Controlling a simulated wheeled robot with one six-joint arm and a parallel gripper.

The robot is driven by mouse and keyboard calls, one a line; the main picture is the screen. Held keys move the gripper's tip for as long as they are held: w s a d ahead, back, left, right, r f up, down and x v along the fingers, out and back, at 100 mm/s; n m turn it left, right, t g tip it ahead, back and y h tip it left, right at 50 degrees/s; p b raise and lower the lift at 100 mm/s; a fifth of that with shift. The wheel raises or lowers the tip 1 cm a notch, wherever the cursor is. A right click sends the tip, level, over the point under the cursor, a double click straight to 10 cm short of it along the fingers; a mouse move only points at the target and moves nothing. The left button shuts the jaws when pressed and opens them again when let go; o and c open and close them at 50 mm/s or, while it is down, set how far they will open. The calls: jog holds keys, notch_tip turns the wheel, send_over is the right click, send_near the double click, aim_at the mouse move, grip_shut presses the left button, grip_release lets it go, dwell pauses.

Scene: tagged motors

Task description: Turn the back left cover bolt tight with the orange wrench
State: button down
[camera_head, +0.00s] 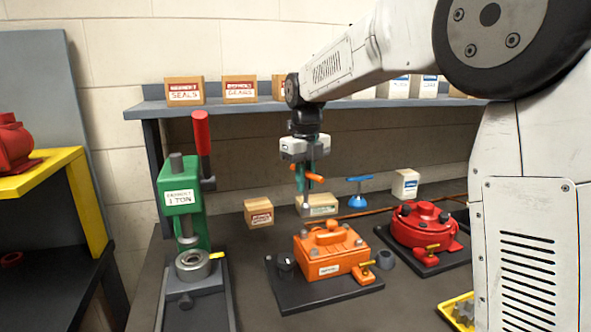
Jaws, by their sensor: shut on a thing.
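The orange wrench (316,178) has an orange crossbar on top and a grey socket end pointing down. My gripper (304,180) is shut on its handle and holds it upright. The socket end (307,210) appears just above or behind the back left corner of the orange motor's cover (325,238); I cannot tell whether it touches. The orange motor (330,265) sits on a dark base plate with a tag on its front. Several bolt heads show on the cover. The back left bolt (304,233) is small and hard to make out below the socket.
A blue wrench (358,190) stands behind the orange motor. A red motor (424,226) is on the right, a green press (184,205) on the left. Small boxes (258,212) stand behind. A shelf (240,107) with boxes runs above. A yellow tray (458,310) lies front right.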

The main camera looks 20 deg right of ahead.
aim_at(304, 203)
jog(key=shift+w, duration=0.3)
jog(key=shift+w+n, duration=0.1)
jog(key=shift+n, duration=0.2)
notch_tip(304, 203, down, 2)
jog(key=n, duration=0.6)
jog(key=shift+n, duration=0.3)
jog(key=n, duration=0.3)
jog(key=shift+f, duration=0.2)
jog(key=n, duration=0.4)
jog(key=shift+f+n, duration=0.25)
jog(key=shift+n, duration=0.05)
jog(key=n, duration=0.6)
jog(key=shift+s+f, duration=0.2)
jog(key=shift+f, duration=0.1)
jog(key=n, duration=0.7)
jog(key=shift+f, duration=0.4)
jog(key=shift+f, duration=0.1)
